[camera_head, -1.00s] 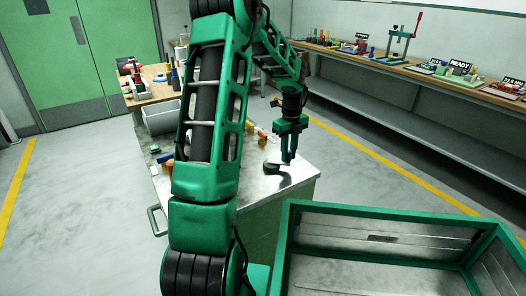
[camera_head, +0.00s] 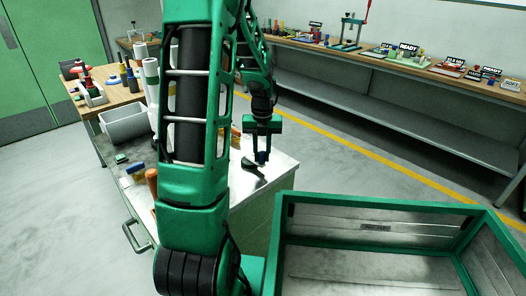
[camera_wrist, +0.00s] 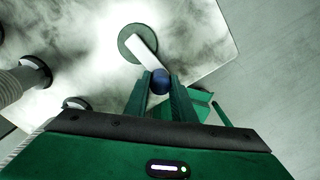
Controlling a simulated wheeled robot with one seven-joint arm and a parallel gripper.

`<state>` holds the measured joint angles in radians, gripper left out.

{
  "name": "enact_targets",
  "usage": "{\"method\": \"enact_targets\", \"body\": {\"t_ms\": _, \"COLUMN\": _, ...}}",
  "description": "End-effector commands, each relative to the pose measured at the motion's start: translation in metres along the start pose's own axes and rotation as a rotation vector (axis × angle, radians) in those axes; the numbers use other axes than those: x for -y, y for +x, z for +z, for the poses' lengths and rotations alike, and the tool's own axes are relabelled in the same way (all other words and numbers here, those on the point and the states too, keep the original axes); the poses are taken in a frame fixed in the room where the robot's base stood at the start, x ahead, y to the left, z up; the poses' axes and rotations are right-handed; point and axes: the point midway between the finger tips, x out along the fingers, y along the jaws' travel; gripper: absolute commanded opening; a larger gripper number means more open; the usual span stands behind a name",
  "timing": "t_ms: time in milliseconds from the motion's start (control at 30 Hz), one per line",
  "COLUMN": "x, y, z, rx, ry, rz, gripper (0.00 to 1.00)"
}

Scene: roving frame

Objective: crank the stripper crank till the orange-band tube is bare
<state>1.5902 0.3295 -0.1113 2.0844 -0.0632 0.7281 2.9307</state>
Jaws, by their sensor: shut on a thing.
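The stripper crank shows in the wrist view as a white crank arm (camera_wrist: 145,50) on a round green-rimmed hub (camera_wrist: 127,43). A dark blue knob (camera_wrist: 160,82) is at the arm's near end. My gripper (camera_wrist: 160,95) is shut on this knob, with one finger on each side. In the head view my gripper (camera_head: 262,158) points down over the metal-topped cabinet, just above the dark crank shape (camera_head: 251,169).
Ribbed grey cylinders (camera_wrist: 18,84) stand left of the crank in the wrist view. A green-framed tray (camera_head: 385,208) is at the front right. A grey bin (camera_head: 124,124) and a wooden bench (camera_head: 112,98) are at left. A long bench (camera_head: 390,58) runs along the back wall.

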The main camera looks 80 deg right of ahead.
Motion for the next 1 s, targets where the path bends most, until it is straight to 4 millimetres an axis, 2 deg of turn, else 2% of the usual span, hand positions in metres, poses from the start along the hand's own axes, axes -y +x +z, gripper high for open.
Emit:
{"method": "enact_targets", "body": {"t_ms": 667, "x": -0.0095, "y": 0.0, "z": -0.0041, "rx": -0.002, "ry": 0.049, "rz": 0.005, "gripper": 0.0}}
{"method": "enact_targets", "body": {"t_ms": 700, "x": -0.0097, "y": 0.0, "z": -0.0041, "rx": -0.002, "ry": 0.049, "rz": 0.005, "gripper": 0.25}}
{"method": "enact_targets", "body": {"t_ms": 767, "x": -0.0097, "y": 0.0, "z": -0.004, "rx": -0.002, "ry": 0.049, "rz": 0.004, "gripper": 0.39}}
{"method": "enact_targets", "body": {"t_ms": 800, "x": -0.0094, "y": 0.0, "z": -0.0041, "rx": -0.002, "ry": 0.049, "rz": 0.004, "gripper": 0.42}}
{"method": "enact_targets", "body": {"t_ms": 1000, "x": -0.0082, "y": -0.0001, "z": -0.0041, "rx": -0.001, "ry": 0.052, "rz": 0.003, "gripper": 0.42}}
